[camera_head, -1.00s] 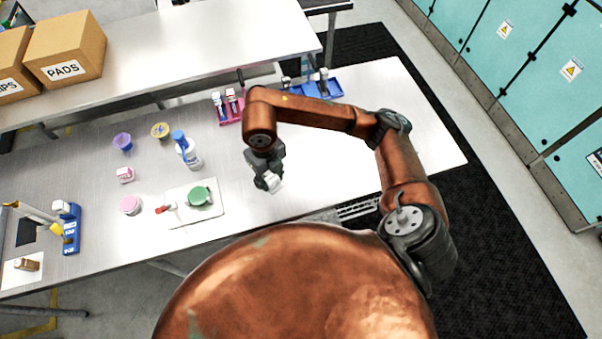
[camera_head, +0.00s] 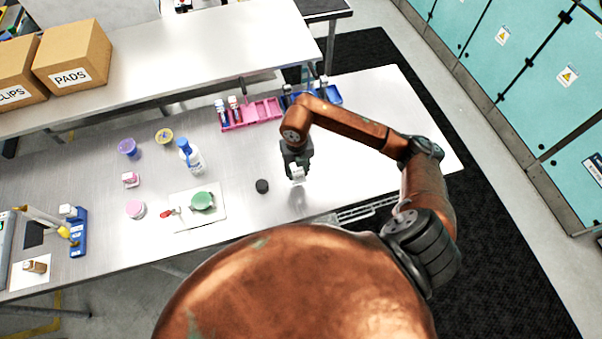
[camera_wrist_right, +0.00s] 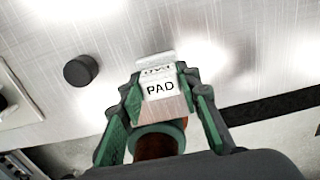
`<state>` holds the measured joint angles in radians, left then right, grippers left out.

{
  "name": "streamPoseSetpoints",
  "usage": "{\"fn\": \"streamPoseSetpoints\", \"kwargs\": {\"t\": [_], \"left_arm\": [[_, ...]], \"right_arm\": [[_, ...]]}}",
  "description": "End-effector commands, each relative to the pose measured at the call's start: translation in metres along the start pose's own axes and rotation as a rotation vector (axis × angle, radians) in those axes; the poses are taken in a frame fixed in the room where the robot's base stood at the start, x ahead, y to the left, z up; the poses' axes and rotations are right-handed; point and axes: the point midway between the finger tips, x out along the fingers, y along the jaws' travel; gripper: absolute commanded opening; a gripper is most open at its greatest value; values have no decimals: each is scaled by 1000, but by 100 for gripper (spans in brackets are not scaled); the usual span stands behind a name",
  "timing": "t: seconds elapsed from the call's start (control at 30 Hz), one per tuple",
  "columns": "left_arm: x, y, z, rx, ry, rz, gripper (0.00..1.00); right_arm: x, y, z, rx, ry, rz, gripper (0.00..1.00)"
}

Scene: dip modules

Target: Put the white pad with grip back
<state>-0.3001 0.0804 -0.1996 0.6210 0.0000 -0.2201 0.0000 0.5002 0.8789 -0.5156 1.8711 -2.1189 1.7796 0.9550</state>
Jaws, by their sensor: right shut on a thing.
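My right gripper (camera_head: 296,164) is shut on the white pad (camera_head: 298,176) and holds it above the steel table, right of the small black round piece. In the right wrist view, the pad (camera_wrist_right: 161,88) sits between the green fingers of the gripper (camera_wrist_right: 160,100), with "PAD" lettering facing the camera. A brownish part shows below the pad; I cannot tell whether it is the pad's grip. My left gripper is not in view.
A pink rack (camera_head: 262,113) with white-topped items at its left end and a blue rack (camera_head: 330,95) stand at the table's back. The table's right is clear.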

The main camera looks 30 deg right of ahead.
Motion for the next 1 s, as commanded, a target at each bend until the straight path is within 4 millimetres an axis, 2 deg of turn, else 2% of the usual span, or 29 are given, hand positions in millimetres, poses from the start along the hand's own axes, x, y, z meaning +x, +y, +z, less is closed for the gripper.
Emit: {"fn": "streamPoseSetpoints", "kwargs": {"t": [0.27, 0.53, 0.9, 0.93, 1.0], "left_arm": [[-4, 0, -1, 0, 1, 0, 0], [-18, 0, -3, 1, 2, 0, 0], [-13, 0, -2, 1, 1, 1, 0], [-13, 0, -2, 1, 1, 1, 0], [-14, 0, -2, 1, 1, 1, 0]], "right_arm": [[17, -12, 7, 1, 1, 0, 12], [50, -16, 9, 0, 3, 1, 12], [57, -16, 10, -1, -1, 0, 12], [58, -16, 10, -1, -1, 0, 32], [57, -16, 10, -1, -1, 0, 37]]}}
